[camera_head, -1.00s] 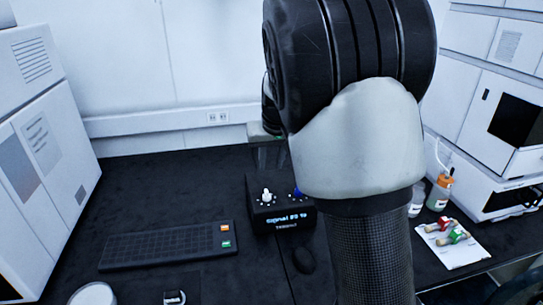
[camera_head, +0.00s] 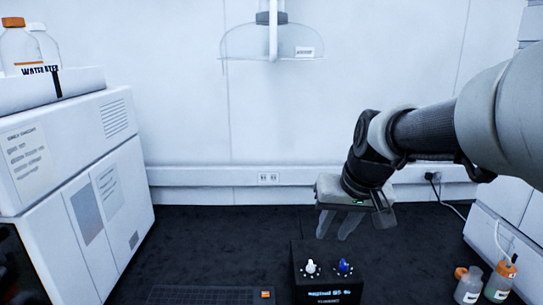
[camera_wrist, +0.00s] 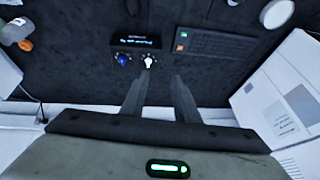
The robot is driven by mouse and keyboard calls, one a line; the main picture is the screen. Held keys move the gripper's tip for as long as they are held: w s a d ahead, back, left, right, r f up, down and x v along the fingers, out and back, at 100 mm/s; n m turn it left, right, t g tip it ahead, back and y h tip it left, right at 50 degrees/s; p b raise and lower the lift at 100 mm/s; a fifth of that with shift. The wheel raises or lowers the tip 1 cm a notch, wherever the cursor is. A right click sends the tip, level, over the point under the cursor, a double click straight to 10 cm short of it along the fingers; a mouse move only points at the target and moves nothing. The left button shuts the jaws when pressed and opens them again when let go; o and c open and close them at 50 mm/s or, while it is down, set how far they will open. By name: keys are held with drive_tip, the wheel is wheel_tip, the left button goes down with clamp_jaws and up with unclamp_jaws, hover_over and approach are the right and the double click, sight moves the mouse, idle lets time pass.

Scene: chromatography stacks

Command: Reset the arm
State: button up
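My arm reaches in from the right in the head view. My gripper (camera_head: 341,224) hangs fingers-down above the black bench, behind and above the black control box (camera_head: 328,284). In the wrist view, the two fingers of my gripper (camera_wrist: 159,88) stand apart with nothing between them, so it is open and empty. The control box also shows in the wrist view (camera_wrist: 136,42), beyond the fingertips, with one white and one blue knob. The gripper appears clear of the box.
A black keypad (camera_head: 205,296) lies left of the box. A white instrument stack (camera_head: 75,190) with bottles (camera_head: 22,47) on top stands left. Orange-capped bottles (camera_head: 499,281) stand at right. A clear glass-like hood (camera_head: 272,42) hangs at the back wall.

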drive_tip(key=s+r+p, duration=0.2)
drive_tip(key=s+r, duration=0.1)
drive_tip(key=s, duration=0.6)
drive_tip(key=s+r+h+p, duration=0.1)
drive_tip(key=s+r+p, duration=0.2)
drive_tip(key=s, duration=0.6)
drive_tip(key=shift+t, duration=0.4)
drive_tip(key=shift+d, duration=0.2)
